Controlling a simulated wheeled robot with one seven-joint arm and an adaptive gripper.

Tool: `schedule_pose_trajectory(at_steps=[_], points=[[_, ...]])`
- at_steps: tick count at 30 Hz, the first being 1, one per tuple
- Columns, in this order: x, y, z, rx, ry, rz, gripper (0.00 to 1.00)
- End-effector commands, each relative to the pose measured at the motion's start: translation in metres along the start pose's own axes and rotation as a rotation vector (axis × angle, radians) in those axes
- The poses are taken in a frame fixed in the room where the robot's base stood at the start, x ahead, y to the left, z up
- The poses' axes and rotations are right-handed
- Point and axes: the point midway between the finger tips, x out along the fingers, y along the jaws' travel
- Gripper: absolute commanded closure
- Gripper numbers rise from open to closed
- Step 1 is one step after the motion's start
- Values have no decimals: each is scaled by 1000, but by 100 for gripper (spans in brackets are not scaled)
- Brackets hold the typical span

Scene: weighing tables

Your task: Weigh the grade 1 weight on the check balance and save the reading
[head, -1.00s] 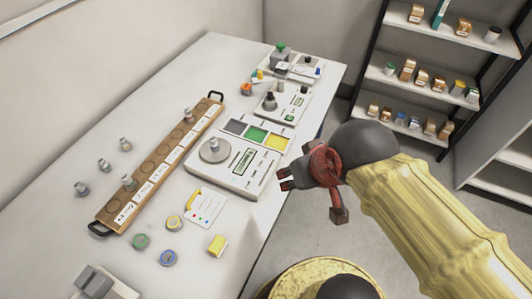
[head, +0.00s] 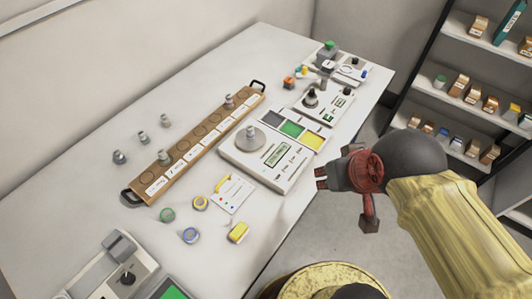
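A balance (head: 268,158) with a round pan, a small display and grey, green and yellow pads stands mid-table. A small grey metal weight (head: 251,132) stands upright on its pan. A wooden rack (head: 210,133) with labelled round slots holds two similar weights, one near (head: 165,157) and one far (head: 229,101). I cannot read the grade labels, nor tell which balance is the check balance. A second balance (head: 325,107) behind bears a dark object (head: 310,97). My gripper (head: 321,178) hangs beyond the table's right edge, pointing left; its fingers look apart and empty.
Three loose weights (head: 143,137) stand left of the rack. Green, yellow and blue round items (head: 190,235), a yellow block (head: 238,232) and a card (head: 233,195) lie in front. Another device (head: 110,280) is at bottom left. A shelf (head: 465,100) stands right.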

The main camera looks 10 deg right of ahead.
Motion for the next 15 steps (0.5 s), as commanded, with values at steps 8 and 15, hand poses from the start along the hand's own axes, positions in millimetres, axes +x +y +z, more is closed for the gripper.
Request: schedule_pose_trajectory(at_steps=[8,15], points=[[0,0,0,0,0,0,96],[0,0,0,0,0,0,100]])
